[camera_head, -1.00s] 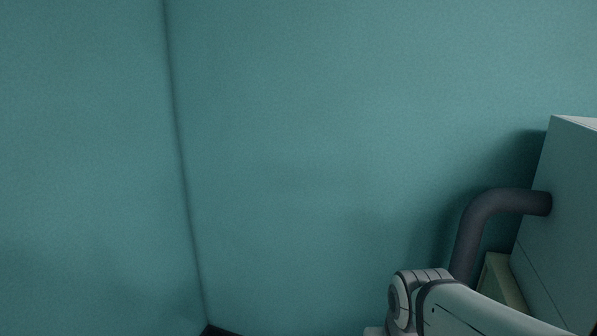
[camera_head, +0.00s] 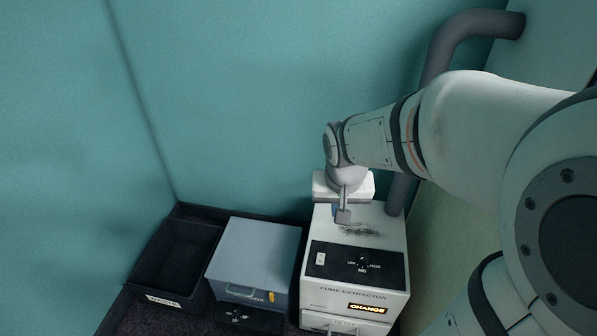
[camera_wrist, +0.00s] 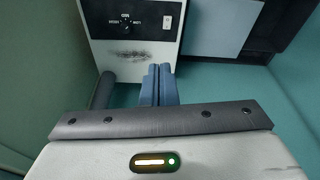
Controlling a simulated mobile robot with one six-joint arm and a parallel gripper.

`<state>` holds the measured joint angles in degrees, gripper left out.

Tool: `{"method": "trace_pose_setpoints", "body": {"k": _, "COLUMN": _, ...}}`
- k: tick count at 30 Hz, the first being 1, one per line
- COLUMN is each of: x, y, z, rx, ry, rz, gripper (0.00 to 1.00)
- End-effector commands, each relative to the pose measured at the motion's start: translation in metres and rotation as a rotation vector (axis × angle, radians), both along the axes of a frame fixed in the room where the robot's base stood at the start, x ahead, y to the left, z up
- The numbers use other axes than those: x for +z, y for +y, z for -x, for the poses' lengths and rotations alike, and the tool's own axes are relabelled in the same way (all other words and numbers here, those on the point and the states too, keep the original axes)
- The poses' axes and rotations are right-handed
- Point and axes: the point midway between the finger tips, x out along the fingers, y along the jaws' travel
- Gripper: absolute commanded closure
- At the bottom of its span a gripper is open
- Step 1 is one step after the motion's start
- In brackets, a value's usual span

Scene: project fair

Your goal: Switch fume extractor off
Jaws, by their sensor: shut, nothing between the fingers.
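The fume extractor (camera_head: 354,298) is a white box with a black panel on top, labelled "FUME EXTRACTOR", with an orange-on-black "CHANGE" label on its front. The panel carries a white rocker switch (camera_head: 320,259) on its left and a dark knob (camera_head: 362,262) beside it. In the wrist view the switch (camera_wrist: 168,22) shows upside down, with the knob (camera_wrist: 126,23) next to it. My gripper (camera_wrist: 160,70) has its blue fingers together and empty, above the back part of the extractor near a dark smudge. Which way the switch is pressed cannot be told.
A grey-blue box (camera_head: 252,262) with a handle stands left of the extractor. A black open bin (camera_head: 168,298) stands at far left by the wall corner. A thick dark pipe (camera_head: 437,60) runs down behind the extractor at the right.

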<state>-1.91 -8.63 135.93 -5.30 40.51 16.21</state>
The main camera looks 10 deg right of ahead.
Motion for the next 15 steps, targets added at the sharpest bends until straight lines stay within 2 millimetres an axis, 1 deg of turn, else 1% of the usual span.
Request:
{"method": "trace_pose_setpoints", "body": {"k": 1, "x": -0.04, "y": 0.001, "z": -0.01, "rx": -0.015, "ry": 0.005, "rz": 0.001, "gripper": 1.0}}
{"method": "trace_pose_setpoints", "body": {"k": 6, "x": -0.112, "y": 0.004, "z": -0.04, "rx": -0.074, "ry": 0.001, "rz": -0.001, "gripper": 1.0}}
{"method": "trace_pose_setpoints", "body": {"k": 9, "x": -0.148, "y": 0.006, "z": -0.055, "rx": -0.103, "ry": -0.003, "rz": -0.005, "gripper": 1.0}}
{"method": "trace_pose_setpoints", "body": {"k": 10, "x": -0.156, "y": 0.007, "z": -0.059, "rx": -0.11, "ry": -0.003, "rz": -0.005, "gripper": 1.0}}
{"method": "trace_pose_setpoints", "body": {"k": 12, "x": -0.173, "y": 0.008, "z": -0.066, "rx": -0.123, "ry": -0.005, "rz": -0.007, "gripper": 1.0}}
{"method": "trace_pose_setpoints", "body": {"k": 15, "x": -0.186, "y": 0.009, "z": -0.072, "rx": -0.138, "ry": -0.008, "rz": -0.01, "gripper": 1.0}}
